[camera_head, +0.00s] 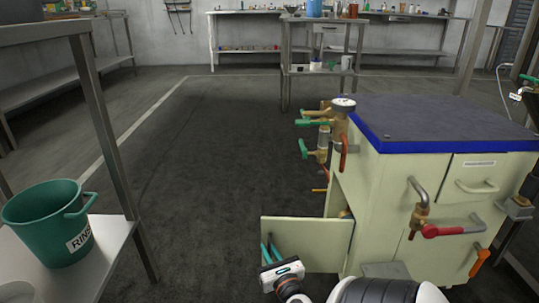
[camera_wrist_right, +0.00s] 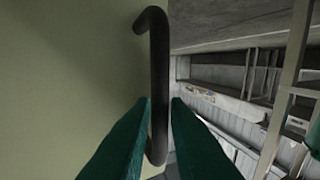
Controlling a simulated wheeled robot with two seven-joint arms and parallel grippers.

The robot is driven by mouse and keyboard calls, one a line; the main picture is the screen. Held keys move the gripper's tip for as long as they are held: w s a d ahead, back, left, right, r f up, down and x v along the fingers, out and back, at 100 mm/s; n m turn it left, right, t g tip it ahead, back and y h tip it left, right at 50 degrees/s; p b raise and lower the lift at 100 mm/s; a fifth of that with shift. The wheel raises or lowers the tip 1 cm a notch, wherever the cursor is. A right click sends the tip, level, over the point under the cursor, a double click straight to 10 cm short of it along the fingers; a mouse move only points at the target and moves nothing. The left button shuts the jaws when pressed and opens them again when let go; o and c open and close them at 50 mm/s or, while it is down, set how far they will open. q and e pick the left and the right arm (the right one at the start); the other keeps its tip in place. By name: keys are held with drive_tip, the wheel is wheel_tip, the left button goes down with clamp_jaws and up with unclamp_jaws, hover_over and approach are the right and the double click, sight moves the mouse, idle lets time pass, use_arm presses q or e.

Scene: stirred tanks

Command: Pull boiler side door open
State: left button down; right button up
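The cream boiler (camera_head: 385,185) with a dark blue top stands at the right in the head view. Its side door (camera_head: 315,243) is swung partly open, out to the left, with a dark gap into the cabinet behind it. My right gripper (camera_head: 269,252) is at the door's free edge. In the right wrist view its green fingers lie on both sides of the dark bar handle (camera_wrist_right: 159,70) and appear shut on it, with little space between fingers and bar. My left gripper is not in view.
Valves and pipes with green and red handles (camera_head: 318,123) stick out of the boiler's left side above the door. A green bucket (camera_head: 45,225) stands on a metal table at the left. The dark floor left of the door is clear. A shelved bench (camera_head: 320,70) stands behind.

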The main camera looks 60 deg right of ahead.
drive_tip(key=p+v, duration=0.1)
drive_tip(key=v, duration=1.1)
idle(0.5)
